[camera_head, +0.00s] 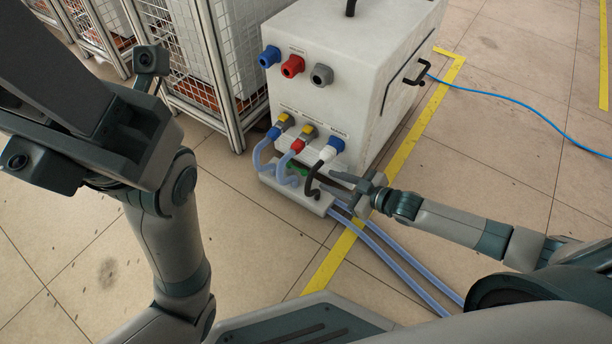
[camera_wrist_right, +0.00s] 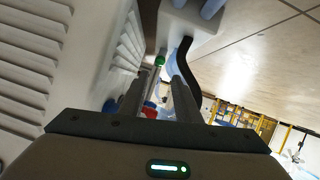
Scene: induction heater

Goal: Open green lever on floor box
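The white floor box (camera_head: 300,195) lies on the floor at the foot of the heater cabinet, with hoses running into it. A small green part, which looks like the lever (camera_head: 305,171), shows on it, partly hidden behind hoses. In the wrist view the green lever (camera_wrist_right: 159,60) appears just beyond and between my right fingertips. My right gripper (camera_head: 338,184) reaches in from the right, close to the black hose. Its fingers are apart with a gap between them; contact with the lever cannot be told. My left arm (camera_head: 165,235) is raised at the left; its fingers cannot be made out.
The white heater cabinet (camera_head: 345,75) carries coloured connectors. A black hose (camera_wrist_right: 184,62) curves beside my right fingers. Blue hoses (camera_head: 385,255) run along the floor. Wire cages (camera_head: 215,60) stand at the back left. Floor to the right is open, with a blue cable (camera_head: 500,97).

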